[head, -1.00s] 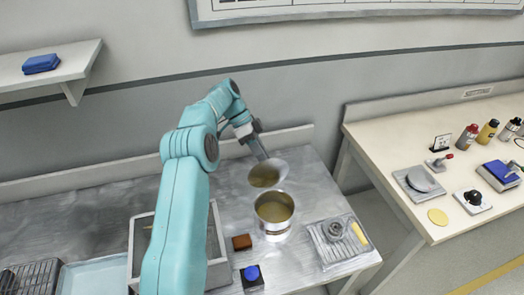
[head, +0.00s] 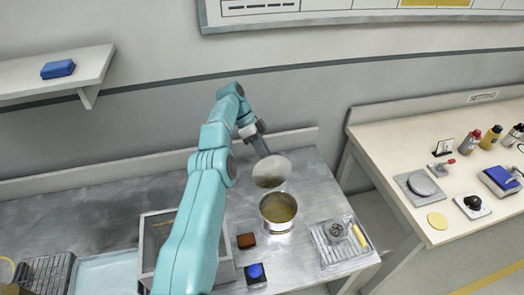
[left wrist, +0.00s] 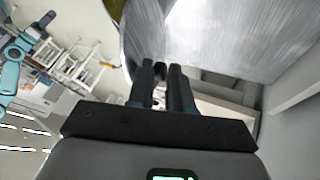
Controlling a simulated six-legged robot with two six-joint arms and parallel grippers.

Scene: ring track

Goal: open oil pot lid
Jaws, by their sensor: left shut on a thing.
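The oil pot (head: 278,212) is a round steel pot on the metal bench, open at the top, with yellowish-brown oil inside. Its round shiny lid (head: 272,168) is off the pot, tilted, just behind its rim. My left gripper (head: 263,152) is shut on the lid at its far upper side. In the left wrist view, the closed fingers (left wrist: 165,78) meet a large shiny metal surface that looks like the lid (left wrist: 215,35). A teal arm with a dark end, apparently my right gripper (left wrist: 45,19), is small at the left wrist view's upper left; its jaws are unclear.
A brown block (head: 246,241) and a blue-topped button box (head: 255,273) stand left of the pot. A grey tray with a yellow-handled tool (head: 338,240) is right of it. A wooden table (head: 440,185) with bottles stands farther right. The wall is behind the bench.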

